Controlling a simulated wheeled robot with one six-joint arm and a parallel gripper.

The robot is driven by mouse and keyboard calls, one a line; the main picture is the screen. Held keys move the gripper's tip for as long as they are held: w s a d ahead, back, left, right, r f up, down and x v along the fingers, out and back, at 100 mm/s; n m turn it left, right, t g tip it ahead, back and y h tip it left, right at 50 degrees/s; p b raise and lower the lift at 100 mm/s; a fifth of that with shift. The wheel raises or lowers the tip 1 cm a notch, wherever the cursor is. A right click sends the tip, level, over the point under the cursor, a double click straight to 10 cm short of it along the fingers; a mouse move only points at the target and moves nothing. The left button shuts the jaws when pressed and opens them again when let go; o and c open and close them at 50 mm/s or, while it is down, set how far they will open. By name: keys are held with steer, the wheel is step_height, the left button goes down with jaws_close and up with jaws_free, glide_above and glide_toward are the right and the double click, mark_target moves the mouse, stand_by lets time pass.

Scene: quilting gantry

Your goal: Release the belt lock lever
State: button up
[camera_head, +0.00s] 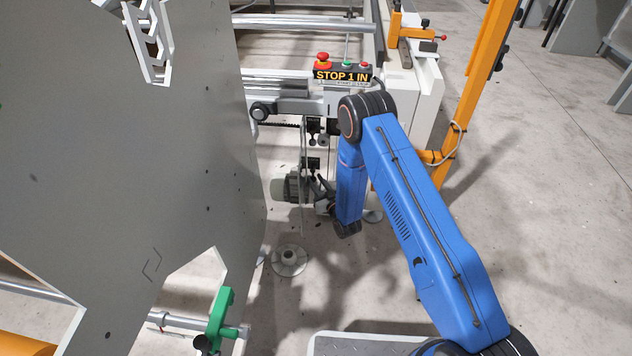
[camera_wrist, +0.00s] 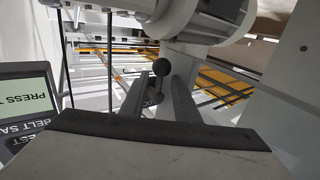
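In the wrist view a small lever with a dark ball knob (camera_wrist: 161,67) stands upright ahead of my gripper; it looks like the belt lock lever. My gripper (camera_wrist: 160,90) reaches forward with two grey fingers apart. The lever's stem shows between them, nearer the left finger; I cannot tell whether either finger touches it. The ball sits at about the height of the fingertips in the picture. In the head view my blue arm bends down beside the machine, and the lever and fingertips are too small or covered to make out clearly.
A display (camera_wrist: 27,105) with partly cut-off text stands at the left in the wrist view. A thick grey cylinder (camera_wrist: 205,22) lies just above the lever. In the head view a stop box (camera_head: 342,74) is above my arm, and a large grey panel (camera_head: 150,150) blocks the left.

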steer(key=shift+w+a, duration=0.15)
steer(key=shift+w, duration=0.1)
jaws_close()
steer(key=shift+s+d+r+n+g+h, duration=0.1)
steer(key=shift+d+r+n+g+h, duration=0.45)
steer(key=shift+n+h, duration=1.05)
steer(key=shift+w+d+r+n+g+h, duration=0.1)
steer(key=shift+d+r+n+g+h, duration=0.2)
steer(key=shift+r+n+g+h, duration=0.95)
steer(key=shift+s+d+r+n+g+h, duration=0.15)
steer(key=shift+d+r+n+h, duration=0.3)
steer(key=shift+n+h, duration=1.5)
steer(key=shift+n, duration=0.4)
